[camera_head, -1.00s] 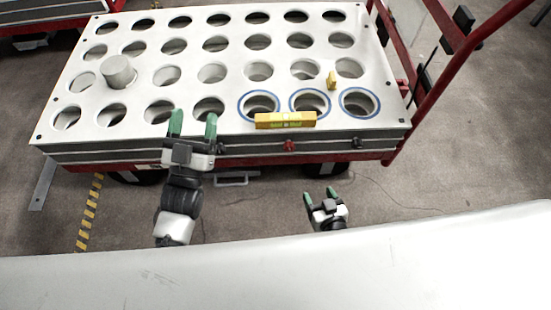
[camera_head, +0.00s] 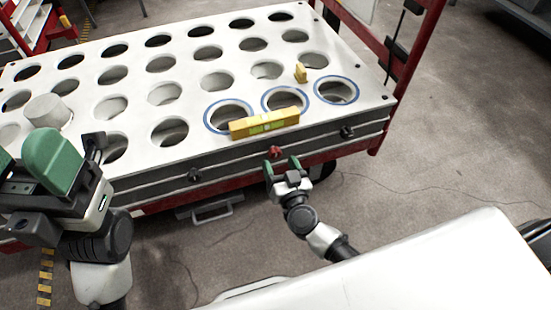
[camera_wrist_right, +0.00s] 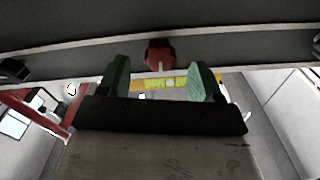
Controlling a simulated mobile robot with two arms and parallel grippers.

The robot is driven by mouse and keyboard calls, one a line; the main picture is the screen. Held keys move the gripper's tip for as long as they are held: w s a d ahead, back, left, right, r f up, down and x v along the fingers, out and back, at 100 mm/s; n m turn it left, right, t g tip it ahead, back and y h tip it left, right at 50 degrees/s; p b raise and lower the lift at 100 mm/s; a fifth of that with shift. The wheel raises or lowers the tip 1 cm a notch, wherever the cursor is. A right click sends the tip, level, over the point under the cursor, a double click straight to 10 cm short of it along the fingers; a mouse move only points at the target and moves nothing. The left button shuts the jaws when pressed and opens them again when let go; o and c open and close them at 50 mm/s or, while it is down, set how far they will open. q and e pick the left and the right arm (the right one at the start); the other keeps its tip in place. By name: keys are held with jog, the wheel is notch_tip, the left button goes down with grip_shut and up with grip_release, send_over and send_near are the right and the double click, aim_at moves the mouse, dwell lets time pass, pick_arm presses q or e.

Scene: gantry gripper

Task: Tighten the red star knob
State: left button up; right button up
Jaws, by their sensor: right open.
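The red star knob (camera_head: 275,151) sits on the front side of the white perforated table, below the yellow level. My right gripper (camera_head: 281,163) is open, its green fingertips just in front of and below the knob. In the right wrist view the knob (camera_wrist_right: 160,53) appears between and slightly beyond the two open fingers (camera_wrist_right: 158,75). I see no contact. My left gripper (camera_head: 62,155) is large at the left edge, near the table's front; its opening is unclear.
Black knobs (camera_head: 347,132) (camera_head: 194,174) flank the red one. A yellow level (camera_head: 264,122) lies on the table top (camera_head: 200,130) near the front edge, among round holes. A grey cylinder (camera_head: 48,112) stands at left. A white surface (camera_head: 420,270) fills the lower right.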

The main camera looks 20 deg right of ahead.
aim_at(276, 157)
jog(key=shift+w+a+b, duration=0.1)
jog(key=shift+w+b, duration=0.25)
jog(key=shift+w, duration=1.4)
jog(key=c, duration=0.9)
